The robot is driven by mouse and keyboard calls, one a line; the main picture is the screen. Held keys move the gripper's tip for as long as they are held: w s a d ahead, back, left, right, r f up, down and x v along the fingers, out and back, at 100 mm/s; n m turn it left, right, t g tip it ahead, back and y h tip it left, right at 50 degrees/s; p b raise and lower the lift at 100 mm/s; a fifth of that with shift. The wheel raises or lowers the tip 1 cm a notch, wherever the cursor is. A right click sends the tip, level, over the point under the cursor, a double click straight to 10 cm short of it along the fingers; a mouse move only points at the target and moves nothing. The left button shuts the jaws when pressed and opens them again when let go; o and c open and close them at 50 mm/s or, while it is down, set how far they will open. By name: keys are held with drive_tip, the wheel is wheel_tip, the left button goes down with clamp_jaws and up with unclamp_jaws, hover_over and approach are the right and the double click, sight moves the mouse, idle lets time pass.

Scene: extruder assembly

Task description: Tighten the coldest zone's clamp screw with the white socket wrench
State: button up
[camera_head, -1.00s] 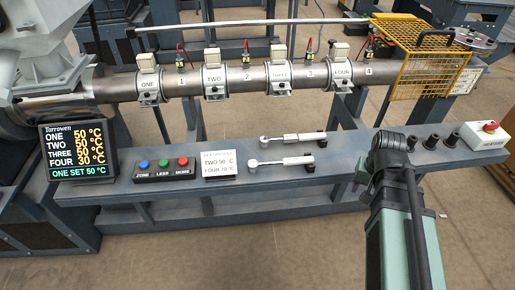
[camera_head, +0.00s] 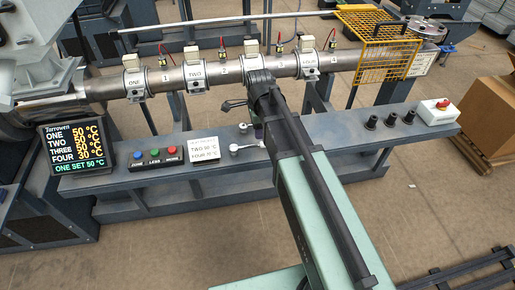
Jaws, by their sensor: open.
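I cannot tell which is the white socket wrench. My gripper (camera_head: 257,130) is open over the bench by the wrenches, mostly hidden by my arm.
Clamps ONE (camera_head: 134,83), TWO (camera_head: 195,77) and THREE (camera_head: 254,65) line the barrel, with wired sensors between them. A yellow cage (camera_head: 375,42) covers its right end. Buttons (camera_head: 154,157), a card (camera_head: 204,149), black sockets (camera_head: 390,119) and a red stop button (camera_head: 442,104) stand on the bench.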

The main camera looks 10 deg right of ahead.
sight(259, 144)
wheel_tip(259, 144, down, 10)
drive_tip(key=b, duration=0.8)
drive_tip(key=shift+d+r, duration=0.1)
drive_tip(key=shift+r, duration=0.15)
drive_tip(key=shift+r+p, duration=0.25)
drive_tip(key=shift+p, duration=0.05)
clamp_jaws()
